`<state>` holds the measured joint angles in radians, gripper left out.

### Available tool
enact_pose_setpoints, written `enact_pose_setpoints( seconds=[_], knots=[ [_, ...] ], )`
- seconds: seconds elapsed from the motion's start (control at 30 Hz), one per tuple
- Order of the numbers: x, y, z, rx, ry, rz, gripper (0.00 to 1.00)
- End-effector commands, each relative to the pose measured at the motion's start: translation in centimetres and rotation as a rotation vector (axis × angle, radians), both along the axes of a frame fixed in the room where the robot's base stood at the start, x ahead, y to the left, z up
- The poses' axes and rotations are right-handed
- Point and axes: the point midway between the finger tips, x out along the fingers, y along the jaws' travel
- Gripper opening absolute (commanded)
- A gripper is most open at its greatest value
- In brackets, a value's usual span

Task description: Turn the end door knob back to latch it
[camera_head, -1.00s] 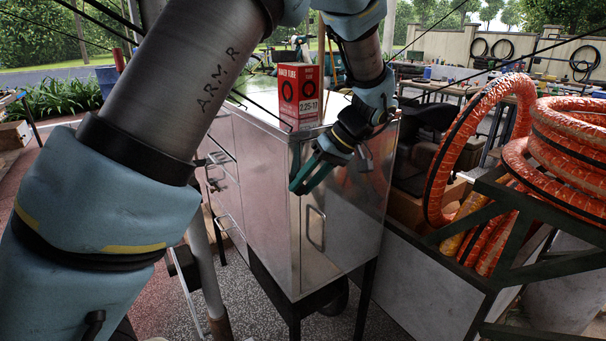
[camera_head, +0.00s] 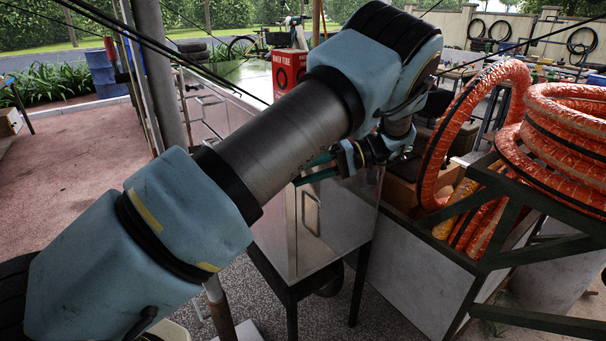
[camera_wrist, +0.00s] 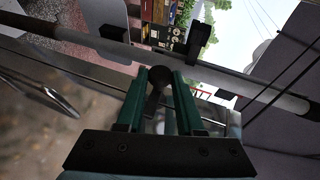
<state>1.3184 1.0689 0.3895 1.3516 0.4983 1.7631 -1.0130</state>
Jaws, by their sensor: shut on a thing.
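The metal cart's end door (camera_head: 320,228) faces me and appears closed, with a bar handle (camera_head: 311,212) on it. My gripper (camera_head: 303,174) is at the upper part of this door, its green fingers roughly level and pointing left. In the wrist view my gripper (camera_wrist: 164,76) is shut on a dark knob (camera_wrist: 154,98), which stands between the two fingers. In the head view my arm hides the knob and part of the door's top. The latch itself cannot be made out. A bar handle (camera_wrist: 42,92) also shows at the left of the wrist view.
A red inner tube box (camera_head: 289,72) stands on the cart top. Orange-wrapped hoops (camera_head: 565,125) sit on a dark green rack (camera_head: 505,225) at the right. A grey post (camera_head: 160,75) rises at the left. Paved floor lies open farther left.

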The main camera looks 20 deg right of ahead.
Motion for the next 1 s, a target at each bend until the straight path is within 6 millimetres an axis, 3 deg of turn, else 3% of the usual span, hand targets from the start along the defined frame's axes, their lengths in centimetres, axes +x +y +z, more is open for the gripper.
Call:
enact_pose_setpoints(
  seconds=[0.63, 0.67, 0.9, 1.0],
  knots=[
    [0.05, -0.03, -0.09, 0.049, 0.009, -0.002, 0.00],
    [0.05, -0.03, -0.09, 0.048, 0.009, -0.002, 0.38],
    [0.04, -0.02, -0.10, 0.048, 0.009, -0.001, 0.65],
    [0.03, -0.01, -0.10, 0.048, 0.009, -0.001, 0.66]
  ],
)
